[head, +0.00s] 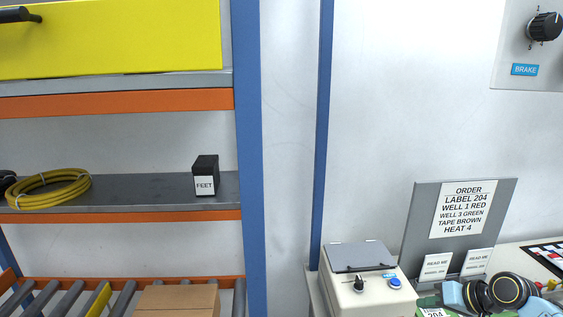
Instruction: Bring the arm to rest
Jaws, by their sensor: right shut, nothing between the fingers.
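No arm stands out clearly in the head view. My left gripper is not in view.
A shelf rack (247,150) on the left holds a yellow hose coil (48,188) and a black FEET box (205,176). A cardboard box (178,300) is on rollers below. A BRAKE knob panel (520,50) is at upper right. The middle wall is bare.

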